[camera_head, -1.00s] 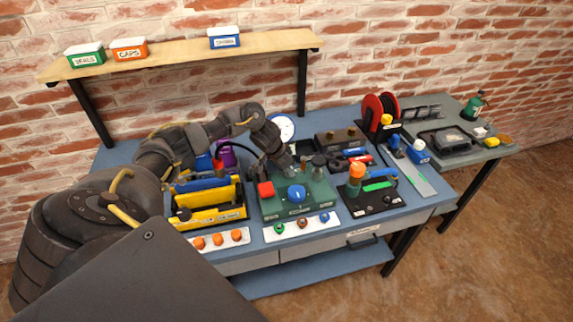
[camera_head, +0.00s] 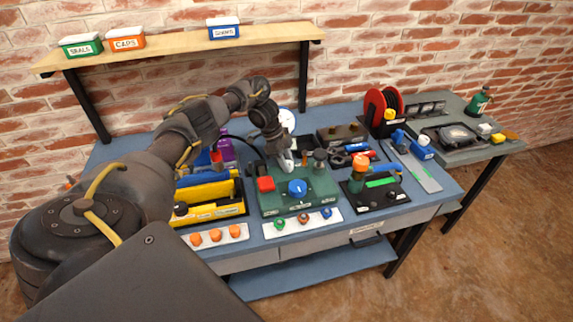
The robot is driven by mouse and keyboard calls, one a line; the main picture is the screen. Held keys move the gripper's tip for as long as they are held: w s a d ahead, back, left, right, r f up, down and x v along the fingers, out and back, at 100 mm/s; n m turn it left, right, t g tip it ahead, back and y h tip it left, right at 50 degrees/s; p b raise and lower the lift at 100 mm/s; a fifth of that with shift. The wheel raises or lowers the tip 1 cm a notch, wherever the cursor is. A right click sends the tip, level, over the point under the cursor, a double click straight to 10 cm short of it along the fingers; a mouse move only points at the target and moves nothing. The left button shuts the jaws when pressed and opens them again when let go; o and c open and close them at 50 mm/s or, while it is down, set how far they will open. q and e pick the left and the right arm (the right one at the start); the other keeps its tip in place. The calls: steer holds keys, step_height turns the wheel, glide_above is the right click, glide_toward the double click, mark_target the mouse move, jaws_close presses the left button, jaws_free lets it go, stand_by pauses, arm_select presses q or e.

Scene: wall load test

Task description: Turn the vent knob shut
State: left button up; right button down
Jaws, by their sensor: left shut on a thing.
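My left gripper (camera_head: 287,164) points down at the back middle of the block, between the red and dark knobs. It is shut on a small part there, which seems to be the vent knob; the fingers hide it, and its label and angle are not readable. My right gripper is out of view.
A white gauge (camera_head: 287,119) stands behind my wrist. A yellow tool tray (camera_head: 212,211) is left of the block; a black plate (camera_head: 384,207) with an orange-topped part is right. Strips with small knobs (camera_head: 302,223) lie in front.

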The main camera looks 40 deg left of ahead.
arm_select(q)
steer(key=shift+w+m+g, duration=0.1)
steer(key=shift+m+g, duration=0.3)
steer(key=shift+m, duration=0.6)
steer(key=o, duration=1)
steer(key=shift+h, duration=0.3)
steer(key=p+v, duration=0.1)
steer(key=v, duration=1)
